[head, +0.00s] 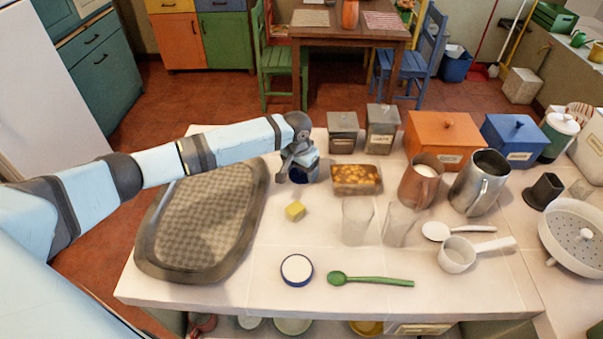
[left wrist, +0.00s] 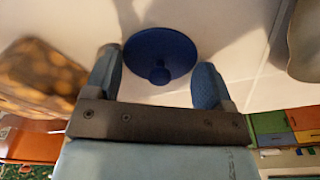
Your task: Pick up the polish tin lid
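The polish tin lid (left wrist: 160,52) is a round blue disc with a small knob, lying on the white worktop in the left wrist view. My left gripper (left wrist: 157,84) is open, with one blue-padded finger to each side of the knob. The fingers look apart from the knob; whether they touch the lid's rim I cannot tell. In the head view my left gripper (head: 299,172) points down at the back of the worktop and mostly hides the lid. A round blue-rimmed tin with a white top (head: 296,269) sits near the front edge. My right gripper is not in view.
A glass dish of orange-brown pieces (head: 356,179) stands just right of my gripper, with grey canisters (head: 343,132) behind. Clear glasses (head: 357,220) stand mid-table.

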